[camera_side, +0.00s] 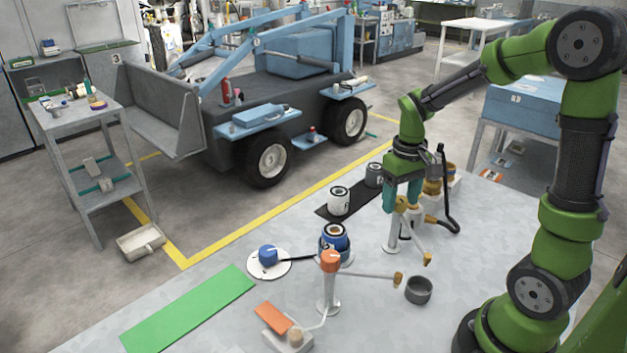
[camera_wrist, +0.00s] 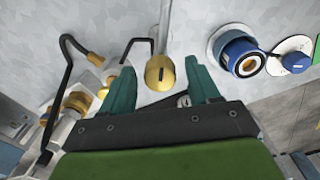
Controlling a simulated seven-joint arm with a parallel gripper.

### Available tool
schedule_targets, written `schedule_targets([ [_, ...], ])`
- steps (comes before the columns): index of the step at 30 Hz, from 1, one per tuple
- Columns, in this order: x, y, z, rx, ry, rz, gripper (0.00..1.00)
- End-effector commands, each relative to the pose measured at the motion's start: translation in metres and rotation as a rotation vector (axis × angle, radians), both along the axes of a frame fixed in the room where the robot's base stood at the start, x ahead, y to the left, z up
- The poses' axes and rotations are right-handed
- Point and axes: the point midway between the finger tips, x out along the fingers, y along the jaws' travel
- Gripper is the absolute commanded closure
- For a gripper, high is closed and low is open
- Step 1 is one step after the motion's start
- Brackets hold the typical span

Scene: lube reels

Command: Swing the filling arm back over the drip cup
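My gripper (camera_side: 401,206) is low over the back right of the table. Its teal fingers are apart in the wrist view (camera_wrist: 159,66), with a brass knob (camera_wrist: 160,72) on a grey rod showing between them; I cannot tell whether they touch it. Beside the gripper, a pale post (camera_side: 390,243) carries a brass-ended arm (camera_side: 427,259), apparently the filling arm, slanting towards the front right. The dark grey drip cup (camera_side: 418,291) stands upright on the table in front of it, out of the wrist view. A second, orange-topped post (camera_side: 330,262) has a thin arm with a brass end.
A blue can (camera_side: 335,243) and a blue knob on a white disc (camera_side: 268,257) stand left of my gripper. A black hose (camera_side: 447,200) curves close on its right. White and dark cans stand on a black mat behind. The green mat (camera_side: 190,310) is bare.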

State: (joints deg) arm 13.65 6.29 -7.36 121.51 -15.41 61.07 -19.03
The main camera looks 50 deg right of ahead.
Motion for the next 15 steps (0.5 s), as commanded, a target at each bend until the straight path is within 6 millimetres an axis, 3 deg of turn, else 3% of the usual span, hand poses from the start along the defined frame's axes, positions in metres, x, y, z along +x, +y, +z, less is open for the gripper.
schedule_targets([
  [10, 0.000, 0.000, 0.003, 0.000, 0.000, -0.002, 0.37],
  [15, 0.001, 0.000, 0.025, -0.002, -0.005, -0.002, 0.37],
])
